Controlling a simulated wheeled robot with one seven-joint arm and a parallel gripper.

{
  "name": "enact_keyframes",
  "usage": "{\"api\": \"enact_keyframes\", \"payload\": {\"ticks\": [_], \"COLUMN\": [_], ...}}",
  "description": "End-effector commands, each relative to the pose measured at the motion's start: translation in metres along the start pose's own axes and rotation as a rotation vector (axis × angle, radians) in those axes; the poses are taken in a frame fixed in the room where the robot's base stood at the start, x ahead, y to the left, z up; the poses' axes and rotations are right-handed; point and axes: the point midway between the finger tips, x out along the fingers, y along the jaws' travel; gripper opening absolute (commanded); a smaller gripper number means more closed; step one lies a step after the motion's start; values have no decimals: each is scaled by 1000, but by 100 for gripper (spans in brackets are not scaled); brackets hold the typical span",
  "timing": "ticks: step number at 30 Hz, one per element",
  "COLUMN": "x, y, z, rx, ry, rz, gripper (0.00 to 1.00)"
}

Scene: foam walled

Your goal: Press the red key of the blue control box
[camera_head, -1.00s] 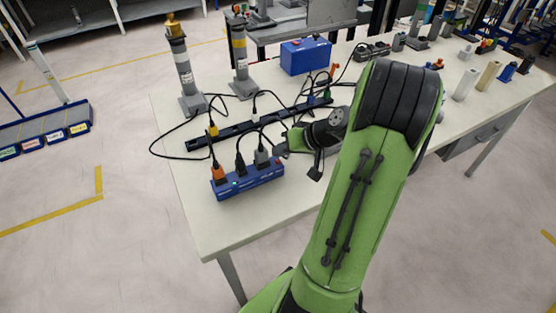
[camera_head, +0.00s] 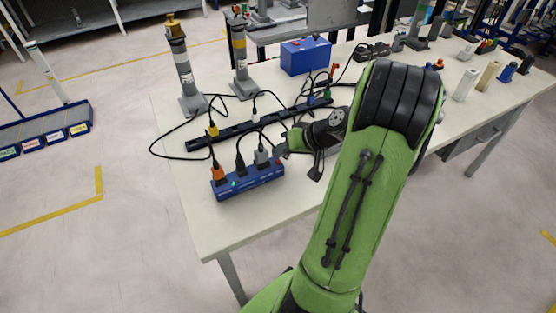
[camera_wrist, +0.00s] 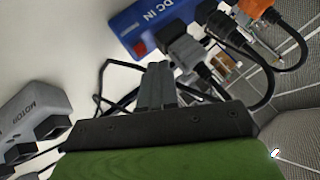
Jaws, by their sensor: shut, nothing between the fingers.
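The blue control box (camera_head: 247,184) lies near the table's left front corner, with an orange, a black and a grey plug in its top. A small green light (camera_head: 233,184) glows on it. In the wrist view the blue control box (camera_wrist: 127,16) shows "DC IN" lettering and the red key (camera_wrist: 140,47) at its end. My gripper (camera_head: 282,149) is at the box's right end in the head view. In the wrist view its two grey fingers (camera_wrist: 157,70) are together and empty, tips just short of the red key in the picture. Whether they touch it I cannot tell.
A dark rail (camera_head: 235,125) with plugs and looping black cables lies behind the box. A larger blue case (camera_head: 305,56) and two striped posts (camera_head: 184,75) stand farther back. A grey lettered connector (camera_wrist: 38,112) is left of my fingers. The table's front left is clear.

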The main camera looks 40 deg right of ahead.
Motion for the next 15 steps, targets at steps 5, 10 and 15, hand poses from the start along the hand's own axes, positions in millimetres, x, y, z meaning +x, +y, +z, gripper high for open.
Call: {"api": "enact_keyframes", "payload": {"ticks": [5, 10, 15], "x": [0, 0, 4], "y": [0, 0, 3], "z": [0, 0, 3], "rx": [0, 0, 0], "ry": [0, 0, 0], "rz": [0, 0, 0], "gripper": [0, 0, 0]}}
